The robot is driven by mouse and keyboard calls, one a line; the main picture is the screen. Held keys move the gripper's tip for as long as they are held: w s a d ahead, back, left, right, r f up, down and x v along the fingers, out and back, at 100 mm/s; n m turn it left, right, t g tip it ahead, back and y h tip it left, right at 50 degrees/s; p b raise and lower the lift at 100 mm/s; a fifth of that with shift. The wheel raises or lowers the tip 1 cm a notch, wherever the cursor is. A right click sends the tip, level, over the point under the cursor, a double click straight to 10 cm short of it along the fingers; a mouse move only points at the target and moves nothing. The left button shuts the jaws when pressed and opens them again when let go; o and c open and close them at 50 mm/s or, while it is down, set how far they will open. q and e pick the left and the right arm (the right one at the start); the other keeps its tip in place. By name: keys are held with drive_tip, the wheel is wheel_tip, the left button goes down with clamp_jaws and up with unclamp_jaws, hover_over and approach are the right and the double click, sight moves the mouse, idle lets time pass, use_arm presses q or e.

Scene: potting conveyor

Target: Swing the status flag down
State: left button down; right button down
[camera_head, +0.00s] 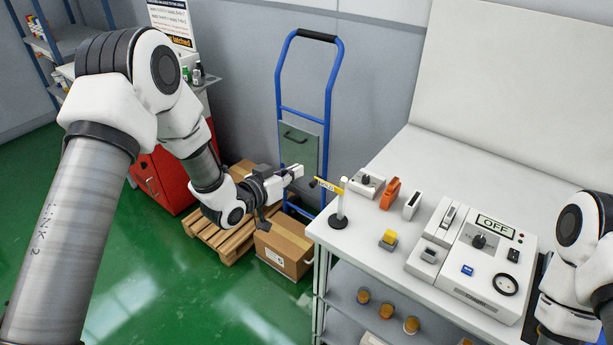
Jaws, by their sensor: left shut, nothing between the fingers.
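The status flag (328,187) is a yellow arm with dark lettering on a short white post with a round black base (338,221). It stands near the left front corner of the white table. The flag sticks out to the left from the post top, roughly level, with a dark knob at its outer end. My left gripper (297,172) is shut and empty, just left of and slightly above the flag's outer end, apparently with a small gap. My right arm shows at the right edge, but its gripper is out of the picture.
The table (440,160) also carries a control panel reading OFF (490,240), an orange switch (390,193), a yellow button block (388,238) and a white rocker (412,205). A blue hand truck (333,110), a carton (284,247) and a pallet (222,238) stand left of it.

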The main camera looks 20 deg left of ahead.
use_arm(q)
drive_tip(key=w+d+f+p, duration=0.2)
drive_tip(key=w+f, duration=0.1)
drive_tip(key=f, duration=0.1)
drive_tip(key=shift+w+f, duration=0.25)
drive_tip(key=shift+f, duration=0.15)
drive_tip(key=shift+f, duration=0.15)
